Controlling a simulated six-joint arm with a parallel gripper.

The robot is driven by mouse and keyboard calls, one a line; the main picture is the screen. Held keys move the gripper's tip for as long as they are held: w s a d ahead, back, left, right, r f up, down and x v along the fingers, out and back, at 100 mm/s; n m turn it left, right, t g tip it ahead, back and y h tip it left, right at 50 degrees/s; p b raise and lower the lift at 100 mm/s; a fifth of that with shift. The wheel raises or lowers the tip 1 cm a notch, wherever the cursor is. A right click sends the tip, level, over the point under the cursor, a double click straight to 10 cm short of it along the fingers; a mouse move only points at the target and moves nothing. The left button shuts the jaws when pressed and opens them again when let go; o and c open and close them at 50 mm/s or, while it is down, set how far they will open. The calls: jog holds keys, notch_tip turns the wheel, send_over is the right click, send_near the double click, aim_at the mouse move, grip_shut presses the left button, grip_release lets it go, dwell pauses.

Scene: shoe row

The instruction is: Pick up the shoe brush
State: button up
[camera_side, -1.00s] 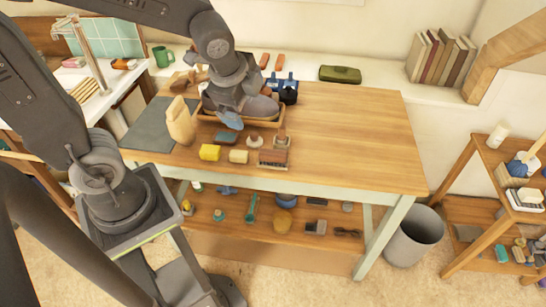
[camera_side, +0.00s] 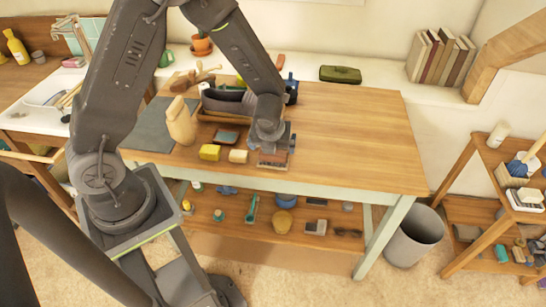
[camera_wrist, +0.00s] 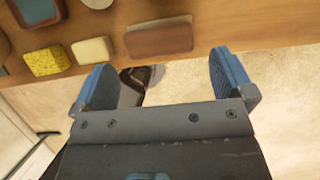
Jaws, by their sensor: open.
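A brown block that looks like the shoe brush (camera_side: 273,160) lies near the front edge of the wooden table. In the wrist view the brown block (camera_wrist: 160,37) lies just beyond the fingertips, roughly centred between them. My gripper (camera_side: 271,146) is right above and behind it in the side view and hides part of it. In the wrist view my gripper (camera_wrist: 163,78) has its blue fingers wide apart with nothing held between them. Whether a finger touches the block cannot be told.
A yellow sponge (camera_side: 209,152) and a cream block (camera_side: 238,156) lie just left of the brush. The table's right half (camera_side: 350,140) is clear. A lower shelf holds small items.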

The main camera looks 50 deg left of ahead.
jog(key=shift+s+x, duration=0.1)
jog(key=shift+x, duration=1.65)
jog(key=shift+s+x, duration=0.15)
jog(key=shift+x, duration=1.55)
jog(key=shift+d+f, duration=0.1)
jog(key=c, duration=0.7)
jog(key=shift+r, duration=0.6)
jog(key=r, duration=0.2)
jog(key=a+r, duration=0.1)
jog(key=shift+s+r, duration=0.3)
jog(key=shift+r, duration=0.05)
jog(key=s+a+r, duration=0.2)
jog(key=a, duration=0.1)
jog(key=s+a+r, duration=0.4)
jog(key=a, duration=0.1)
jog(key=shift+a+r, duration=0.1)
jog(key=shift+a, duration=0.2)
